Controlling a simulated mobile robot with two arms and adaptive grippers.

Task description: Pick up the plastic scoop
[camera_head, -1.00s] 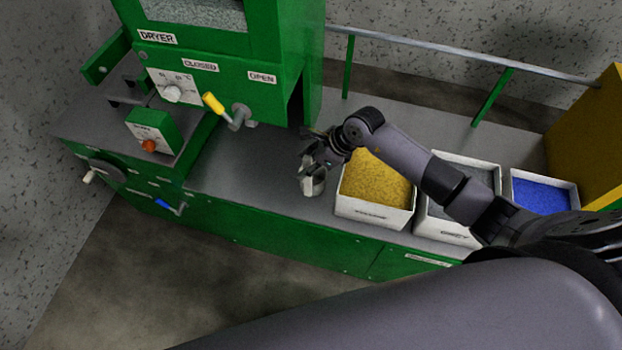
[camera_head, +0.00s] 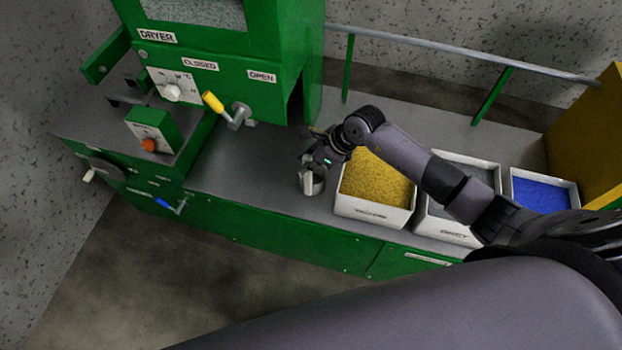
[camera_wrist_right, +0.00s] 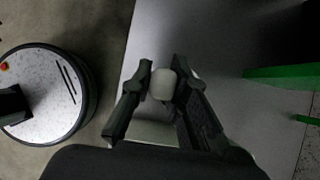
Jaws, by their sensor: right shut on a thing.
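The pale grey scoop (camera_head: 311,184) is at the front of the grey worktop, just left of the yellow-filled bin. My right gripper (camera_head: 313,160) is at its upper end, partly hiding it. In the right wrist view, the right gripper (camera_wrist_right: 160,82) has its two dark fingers on either side of a rounded pale part of the scoop (camera_wrist_right: 163,86), and is shut on it. Whether the scoop touches the worktop cannot be told. My left gripper is not in view.
White bins of yellow (camera_head: 345,206), grey (camera_head: 424,224) and blue (camera_head: 514,180) material stand right of the scoop. The green dryer (camera_head: 215,68), with a yellow-tipped handle (camera_head: 213,102), rises behind left. The worktop (camera_head: 240,165) is clear left of the scoop.

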